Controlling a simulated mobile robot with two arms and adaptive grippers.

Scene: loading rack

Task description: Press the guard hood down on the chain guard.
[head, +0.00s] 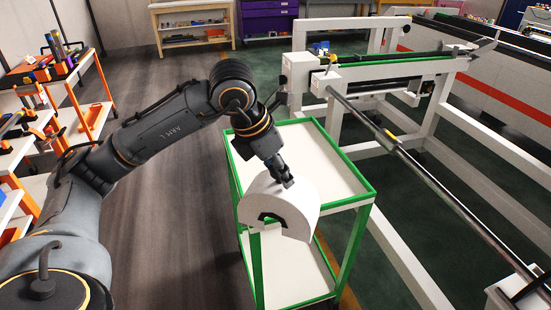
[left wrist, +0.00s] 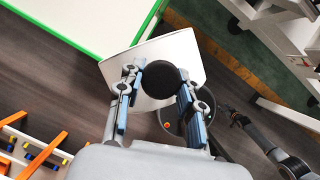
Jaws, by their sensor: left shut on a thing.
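The guard hood is a white, thick half-round arch (head: 262,203). My left gripper (head: 287,181) is shut on it at its top and holds it in the air above the green-edged cart, tilted, with its open side down. In the left wrist view the hood (left wrist: 180,57) shows as a pale curved plate, with a round black knob (left wrist: 159,79) between the two fingers. I cannot say for sure which part is the chain guard; white housings (head: 322,80) sit at the near end of the rack, apart from the hood. In the left wrist view my right arm's end (left wrist: 232,112) is small and its fingers are unclear.
The white cart with green edges (head: 364,195) stands below the hood, its visible top bare. The white rack with a long metal rod (head: 397,143) runs along the right. Shelves with orange posts (head: 97,93) stand at left. Dark floor is free between.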

